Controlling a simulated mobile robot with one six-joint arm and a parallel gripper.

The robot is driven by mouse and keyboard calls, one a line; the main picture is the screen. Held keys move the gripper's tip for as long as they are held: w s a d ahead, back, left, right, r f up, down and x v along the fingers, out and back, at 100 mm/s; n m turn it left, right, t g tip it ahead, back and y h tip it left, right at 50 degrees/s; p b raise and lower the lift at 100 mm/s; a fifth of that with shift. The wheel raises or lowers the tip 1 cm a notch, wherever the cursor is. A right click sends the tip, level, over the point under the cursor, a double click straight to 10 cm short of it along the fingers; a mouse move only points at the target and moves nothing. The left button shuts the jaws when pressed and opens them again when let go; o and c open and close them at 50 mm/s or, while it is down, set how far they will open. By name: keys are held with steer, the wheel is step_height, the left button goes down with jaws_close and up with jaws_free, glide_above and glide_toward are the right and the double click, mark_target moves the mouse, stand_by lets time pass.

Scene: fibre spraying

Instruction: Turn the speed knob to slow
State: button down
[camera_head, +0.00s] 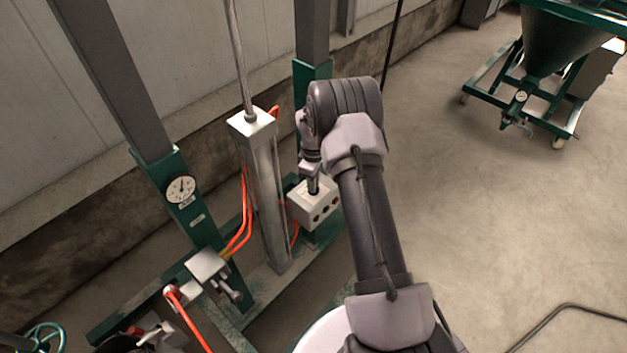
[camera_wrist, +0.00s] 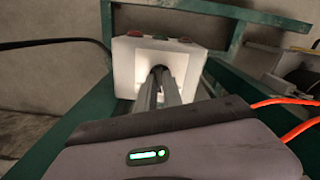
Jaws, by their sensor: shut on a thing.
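The white control box (camera_head: 300,208) is mounted on the green frame at the middle of the head view. It also shows in the wrist view (camera_wrist: 124,72). My gripper (camera_head: 313,189) reaches down to the box's upper face. In the wrist view my gripper (camera_wrist: 159,74) has its two fingers close together, shut on the dark speed knob (camera_wrist: 157,70) in the middle of a pale plate. The knob is mostly hidden by the fingers, and its setting and any markings cannot be read.
A round gauge (camera_head: 181,189) is on the left green post.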

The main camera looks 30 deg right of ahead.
steer(key=n+p, duration=0.2)
steer(key=n, duration=0.3)
steer(key=shift+n, duration=0.6)
steer(key=c, duration=1.5)
jaws_free()
steer(key=shift+r, duration=0.1)
step_height(320, 180, up, 17)
steer(key=p, duration=0.5)
steer(key=shift+r, duration=0.15)
